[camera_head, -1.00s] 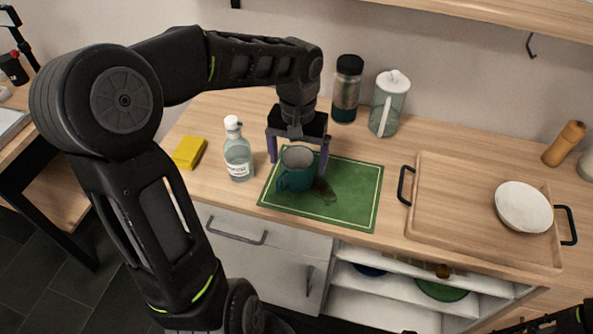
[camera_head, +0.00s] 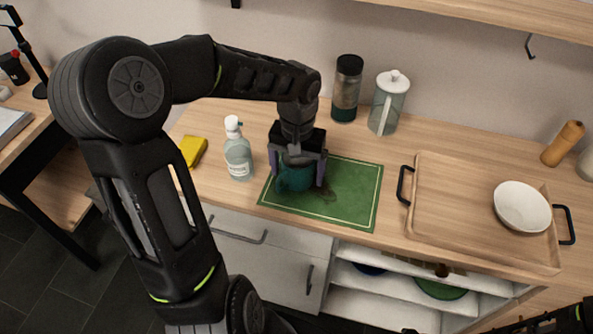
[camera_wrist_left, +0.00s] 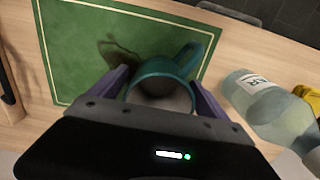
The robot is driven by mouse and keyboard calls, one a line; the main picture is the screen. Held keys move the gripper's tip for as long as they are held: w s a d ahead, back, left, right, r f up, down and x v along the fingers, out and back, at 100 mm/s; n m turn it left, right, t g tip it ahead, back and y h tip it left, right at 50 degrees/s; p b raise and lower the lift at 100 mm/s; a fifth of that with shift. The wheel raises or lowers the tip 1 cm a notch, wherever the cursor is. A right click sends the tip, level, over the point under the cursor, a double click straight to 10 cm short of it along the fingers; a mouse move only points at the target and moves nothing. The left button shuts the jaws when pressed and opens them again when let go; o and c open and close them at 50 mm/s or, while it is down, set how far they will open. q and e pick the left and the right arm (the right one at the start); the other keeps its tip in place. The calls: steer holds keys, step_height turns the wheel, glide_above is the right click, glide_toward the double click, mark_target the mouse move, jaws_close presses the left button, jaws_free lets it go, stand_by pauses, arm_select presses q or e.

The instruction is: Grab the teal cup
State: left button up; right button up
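The teal cup (camera_head: 294,181) stands on the green mat (camera_head: 350,208), near its left side. My left gripper (camera_head: 297,177) is lowered over the cup, with one finger on each side of it. The fingers are spread and do not look closed on it. In the left wrist view, the cup (camera_wrist_left: 158,69) lies between the two fingers (camera_wrist_left: 160,86), its handle pointing up and right, and part of its body is hidden by the gripper. My right gripper is not seen; only a bit of my right arm shows at the bottom right.
A clear bottle (camera_head: 238,157) stands close left of the gripper, with a yellow sponge (camera_head: 194,151) beyond it. A dark-lidded jar (camera_head: 347,88) and a pitcher (camera_head: 389,104) stand behind. A wooden tray (camera_head: 450,190) with a white bowl (camera_head: 522,206) is at right.

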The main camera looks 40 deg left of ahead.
arm_select(q)
steer(key=c, duration=1.6)
steer(key=shift+r, duration=0.15)
step_height(320, 180, up, 10)
